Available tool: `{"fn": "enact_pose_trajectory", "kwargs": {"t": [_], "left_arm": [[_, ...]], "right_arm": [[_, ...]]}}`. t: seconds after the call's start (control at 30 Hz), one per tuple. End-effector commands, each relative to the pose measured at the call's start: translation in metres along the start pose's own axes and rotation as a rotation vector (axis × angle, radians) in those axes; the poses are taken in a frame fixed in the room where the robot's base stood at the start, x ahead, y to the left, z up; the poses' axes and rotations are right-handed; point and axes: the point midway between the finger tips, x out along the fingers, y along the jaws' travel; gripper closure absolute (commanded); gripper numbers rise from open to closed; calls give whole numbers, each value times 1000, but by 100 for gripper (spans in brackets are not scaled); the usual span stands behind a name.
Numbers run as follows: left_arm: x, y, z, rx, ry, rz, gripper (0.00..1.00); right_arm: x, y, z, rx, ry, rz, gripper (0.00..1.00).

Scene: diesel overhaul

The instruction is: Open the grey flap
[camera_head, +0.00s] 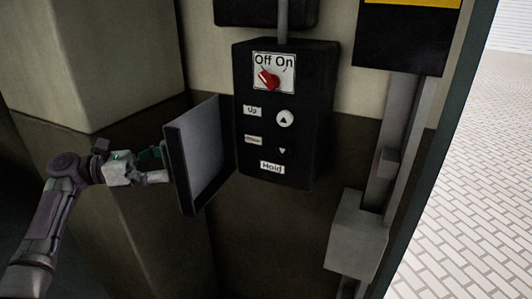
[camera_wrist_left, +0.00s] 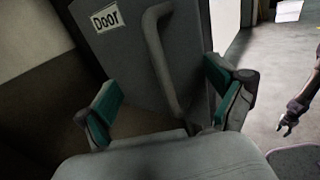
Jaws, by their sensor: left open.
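The grey flap (camera_head: 205,150) stands swung out from the left side of the black control box, its pale inner face toward the head camera. In the left wrist view the flap's outer face (camera_wrist_left: 118,62) carries a "Door" label and a curved grey bar handle (camera_wrist_left: 160,55). My left gripper (camera_head: 163,165) is at the flap's outer side. Its teal-padded fingers (camera_wrist_left: 165,103) are open, with the lower handle between them in the picture; contact cannot be told. A small gripper (camera_wrist_left: 286,123), seemingly my right one, shows at the wrist view's right edge, its jaws unclear.
The black control box (camera_head: 285,115) has a red Off/On knob (camera_head: 268,78), buttons and labels. A concrete pillar (camera_head: 95,60) stands left, near my arm. A grey post with a box (camera_head: 356,238) is at right. Open tiled floor (camera_head: 480,190) lies beyond.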

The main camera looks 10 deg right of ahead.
Motion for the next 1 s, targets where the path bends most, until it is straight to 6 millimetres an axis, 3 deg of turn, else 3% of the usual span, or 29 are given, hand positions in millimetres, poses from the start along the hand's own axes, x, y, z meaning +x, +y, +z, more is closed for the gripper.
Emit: {"fn": "enact_pose_trajectory", "kwargs": {"t": [0.43, 0.83, 0.93, 1.0], "left_arm": [[-61, 1, 1, -1, 0, 3, 6], [-68, 0, -1, 0, 1, 2, 6], [-66, 3, -18, -3, 19, 23, 6], [-63, 8, -46, -2, 55, 59, 6]], "right_arm": [[-10, 0, -1, 0, -1, 0, 60], [-10, 0, 0, 0, -1, -1, 60], [-10, -1, -1, 0, -1, -2, 60], [-9, -2, -1, 0, -1, -3, 60]]}}
